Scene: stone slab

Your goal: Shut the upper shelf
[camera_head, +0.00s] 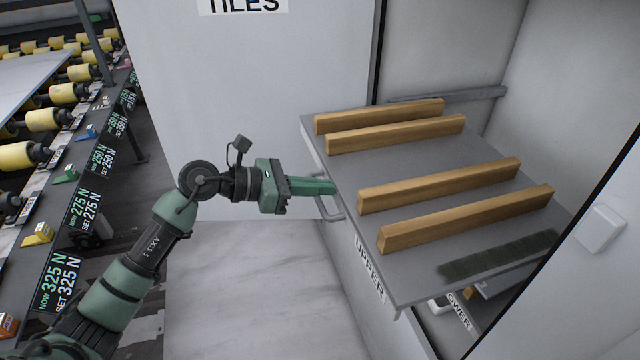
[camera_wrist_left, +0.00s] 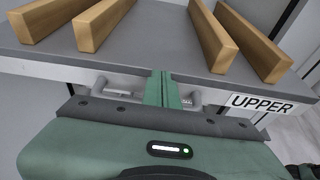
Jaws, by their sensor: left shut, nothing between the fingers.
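The upper shelf (camera_head: 420,185) is a grey pull-out board with several wooden bars on it. It stands out from the white cabinet, and its front bears the label "UPPER" (camera_head: 369,268). A grey bar handle (camera_head: 330,208) is on its front edge. My left gripper (camera_head: 334,187) is shut and empty, with its green fingertips at the handle, close to the front edge. In the left wrist view the fingers (camera_wrist_left: 160,88) lie across the handle (camera_wrist_left: 110,88); whether they touch it I cannot tell. My right gripper is not in view.
Below is another shelf with a partly hidden label (camera_head: 461,310). The cabinet door marked "TILES" (camera_head: 250,90) stands behind my left arm. A white panel (camera_head: 560,290) is at the right. A roller conveyor (camera_head: 65,95) runs along the left.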

